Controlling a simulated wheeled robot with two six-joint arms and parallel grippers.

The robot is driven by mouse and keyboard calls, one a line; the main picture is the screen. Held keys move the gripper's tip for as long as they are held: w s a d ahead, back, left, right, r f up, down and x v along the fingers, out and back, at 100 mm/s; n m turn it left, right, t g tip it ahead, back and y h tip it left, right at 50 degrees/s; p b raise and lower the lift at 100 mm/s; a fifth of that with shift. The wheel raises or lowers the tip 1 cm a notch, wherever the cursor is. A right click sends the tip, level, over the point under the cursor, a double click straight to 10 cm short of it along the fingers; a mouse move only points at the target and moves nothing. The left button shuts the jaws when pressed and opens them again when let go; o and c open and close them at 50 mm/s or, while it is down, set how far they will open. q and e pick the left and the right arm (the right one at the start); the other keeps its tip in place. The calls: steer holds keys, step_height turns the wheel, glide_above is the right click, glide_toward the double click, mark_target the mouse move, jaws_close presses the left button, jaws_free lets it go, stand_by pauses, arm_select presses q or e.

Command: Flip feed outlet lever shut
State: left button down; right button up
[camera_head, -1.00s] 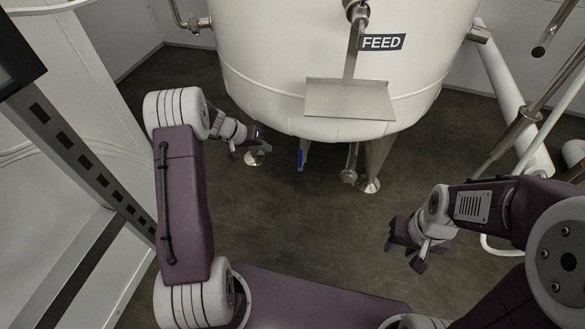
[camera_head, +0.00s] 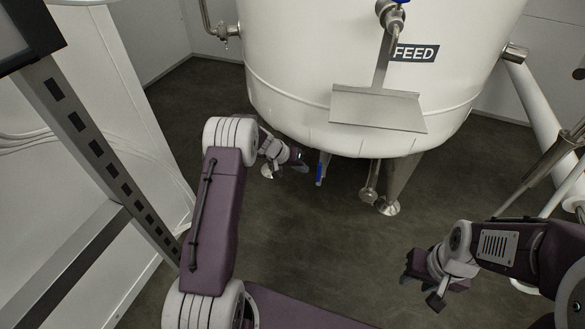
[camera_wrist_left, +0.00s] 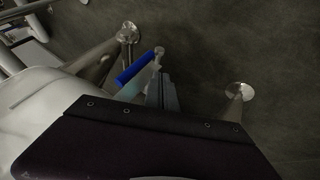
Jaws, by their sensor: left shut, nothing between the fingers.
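The feed outlet lever has a blue handle (camera_head: 320,172) and hangs down under the white tank marked FEED (camera_head: 290,70). In the left wrist view the blue handle (camera_wrist_left: 135,67) lies slanted, just left of the fingers, with a metal fitting at its upper end. My left gripper (camera_head: 304,163) is shut and empty, just left of the handle under the tank's lower edge. Its fingers (camera_wrist_left: 168,92) show beside the lever in the wrist view; I cannot tell whether they touch it. My right gripper (camera_head: 418,290) hangs over the floor at lower right, away from the lever; its jaws are unclear.
Metal tank legs (camera_head: 398,185) stand right of the lever, and a round foot (camera_wrist_left: 239,91) shows right of the fingers in the wrist view. A sloped metal plate (camera_head: 378,108) juts from the tank front. A perforated frame post (camera_head: 95,150) stands at left. The floor between is clear.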

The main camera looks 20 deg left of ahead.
arm_select(q)
steer(key=d, duration=0.2)
steer(key=shift+w+d+r+b, duration=0.15)
steer(key=shift+w+d+b, duration=0.05)
steer(key=shift+d+b, duration=0.1)
